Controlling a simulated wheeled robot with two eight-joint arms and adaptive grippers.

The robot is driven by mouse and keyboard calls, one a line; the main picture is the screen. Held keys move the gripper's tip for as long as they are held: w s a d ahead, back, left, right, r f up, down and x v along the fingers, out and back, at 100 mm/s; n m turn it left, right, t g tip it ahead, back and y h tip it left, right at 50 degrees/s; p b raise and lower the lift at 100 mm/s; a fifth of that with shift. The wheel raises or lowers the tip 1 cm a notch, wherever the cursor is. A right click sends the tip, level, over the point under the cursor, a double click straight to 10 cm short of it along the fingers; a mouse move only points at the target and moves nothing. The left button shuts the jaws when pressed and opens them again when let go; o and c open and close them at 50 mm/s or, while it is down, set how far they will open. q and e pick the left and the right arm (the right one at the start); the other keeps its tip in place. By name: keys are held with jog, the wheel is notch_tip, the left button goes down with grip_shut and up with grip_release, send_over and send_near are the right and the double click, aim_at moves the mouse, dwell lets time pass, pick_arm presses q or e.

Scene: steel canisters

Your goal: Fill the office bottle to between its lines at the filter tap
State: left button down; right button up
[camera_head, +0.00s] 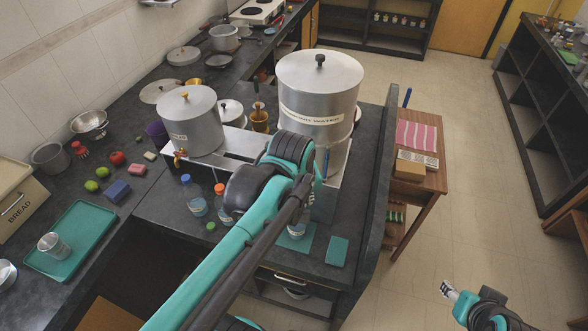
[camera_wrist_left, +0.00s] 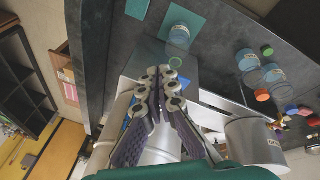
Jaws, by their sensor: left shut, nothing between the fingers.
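A large steel canister (camera_head: 318,85) with a printed label band stands on a steel stand; a blue upright piece (camera_head: 325,162) shows at its front, perhaps the tap lever. My left gripper (camera_wrist_left: 165,74) is shut and empty above the counter, in front of the large canister (camera_wrist_left: 160,148). My right gripper (camera_head: 447,290) is over the floor, far from the bottles.
A blue-capped bottle (camera_head: 194,197) and an orange-capped bottle (camera_head: 220,190) stand left of my arm, with a loose green cap (camera_head: 211,226) nearby. A smaller steel canister (camera_head: 190,120) with a tap stands at left. A second teal mat (camera_head: 337,251) lies bare near the counter's raised right edge.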

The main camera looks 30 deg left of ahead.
pick_arm(q)
jog(key=w+a+r+n+g+p, duration=0.3)
jog(key=a+r+n+p, duration=0.3)
jog(key=r+n+p, duration=0.2)
notch_tip(320, 180, up, 2)
jog(key=w+n, duration=0.1)
jog(key=n, duration=0.2)
jog(key=shift+r+g+p, duration=0.25)
jog(key=shift+g+p, duration=0.1)
jog(key=shift+g, duration=0.05)
notch_tip(320, 180, down, 14)
jog(key=shift+b, duration=0.85)
